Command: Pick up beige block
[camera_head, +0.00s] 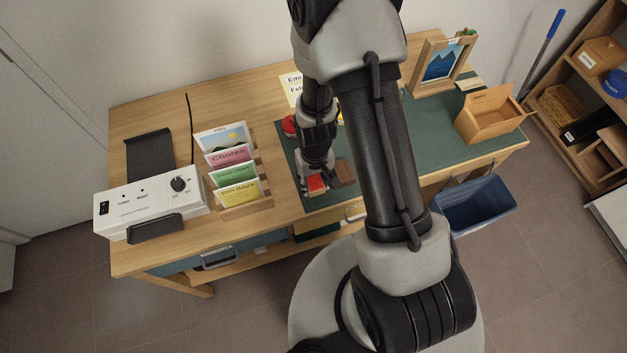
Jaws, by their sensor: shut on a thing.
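My gripper (325,180) is low over the green mat (315,200) near the front edge of the desk, pointing down. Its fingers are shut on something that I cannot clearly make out. A small red block (316,184) shows right at the fingers, on their left side; I cannot tell whether they touch it. A brown piece (343,172) lies just to the right of the fingers. I cannot make out a beige block; my arm and gripper hide part of the mat.
A rack of coloured cards (238,190) and a white control box (150,205) stand to the left on the desk (165,95). A blue bin (478,208) is below.

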